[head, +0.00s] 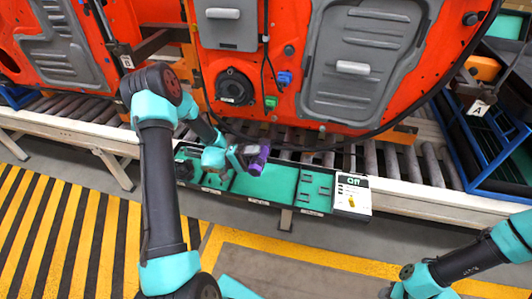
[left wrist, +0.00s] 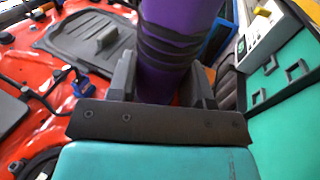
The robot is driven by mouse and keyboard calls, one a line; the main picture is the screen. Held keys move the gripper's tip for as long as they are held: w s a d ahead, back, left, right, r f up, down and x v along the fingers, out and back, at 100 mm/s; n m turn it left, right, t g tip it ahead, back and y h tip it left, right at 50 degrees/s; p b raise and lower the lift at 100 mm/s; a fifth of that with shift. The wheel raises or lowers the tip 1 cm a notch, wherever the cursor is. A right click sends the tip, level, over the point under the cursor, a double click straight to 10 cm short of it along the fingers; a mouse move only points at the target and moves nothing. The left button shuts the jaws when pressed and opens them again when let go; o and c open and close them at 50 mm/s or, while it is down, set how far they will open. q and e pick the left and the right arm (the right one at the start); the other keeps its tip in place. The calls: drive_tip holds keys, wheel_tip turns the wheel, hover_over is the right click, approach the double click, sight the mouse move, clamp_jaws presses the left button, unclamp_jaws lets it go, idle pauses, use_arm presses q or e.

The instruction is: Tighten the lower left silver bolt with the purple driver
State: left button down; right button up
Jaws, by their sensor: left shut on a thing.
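The purple driver (head: 259,160) is in my left gripper (head: 248,155), above the middle of the green-lined tool tray (head: 262,187). In the left wrist view the driver's purple body with dark bands (left wrist: 172,50) stands between the two fingers, which are shut on it. The driver's tip cannot be made out. The red-orange door (head: 296,68) stands behind the tray. Its round black speaker (head: 234,87) is in view, but I cannot pick out the lower left silver bolt. My right arm (head: 465,268) is at the lower right; its gripper is not seen.
A blue connector (head: 285,78) and a green connector (head: 270,102) hang on the door by a black cable. A white box with a display (head: 352,195) sits at the tray's right end. The roller conveyor (head: 430,165) runs behind the tray. A blue rack (head: 490,150) stands at the right.

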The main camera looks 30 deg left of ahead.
sight(263, 141)
use_arm(q)
drive_tip(key=shift+w, duration=0.1)
idle(0.3)
drive_tip(key=shift+w+a, duration=0.25)
drive_tip(key=shift+w, duration=0.65)
drive_tip(key=shift+w+a, duration=0.25)
drive_tip(key=shift+w, duration=0.65)
drive_tip(key=shift+w+a, duration=0.25)
drive_tip(key=shift+w, duration=0.65)
drive_tip(key=shift+w+a, duration=0.25)
drive_tip(key=shift+w, duration=0.7)
idle(0.6)
drive_tip(key=shift+s, duration=0.1)
idle(0.5)
